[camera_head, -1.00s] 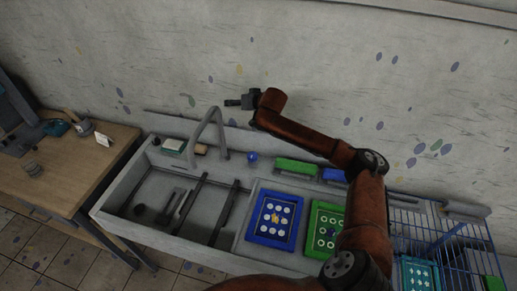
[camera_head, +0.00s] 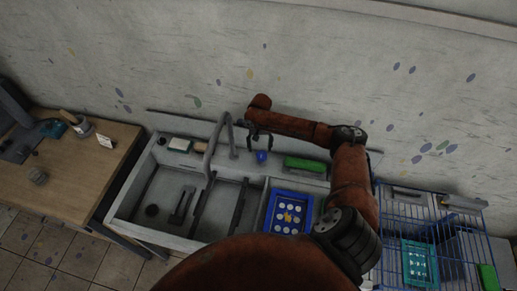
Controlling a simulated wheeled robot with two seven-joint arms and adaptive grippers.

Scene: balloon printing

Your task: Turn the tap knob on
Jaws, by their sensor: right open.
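The tap knob (camera_head: 262,156) is a small blue knob on the back ledge of the sink, just right of the tap. The tap (camera_head: 229,125) is a grey arched spout over the grey sink (camera_head: 152,246). My right gripper (camera_head: 259,148) is open, points down and is just above the knob. Its dark fingers are small in this view, so I cannot tell whether they touch the knob. No water shows at the spout. My left gripper is not in view.
A blue-framed screen (camera_head: 289,214) lies at the right of the sink, and a green block (camera_head: 306,164) sits on the back ledge. A blue wire rack (camera_head: 404,205) stands at the right. A wooden table (camera_head: 66,180) is at the left. My right arm covers part of the sink's right side.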

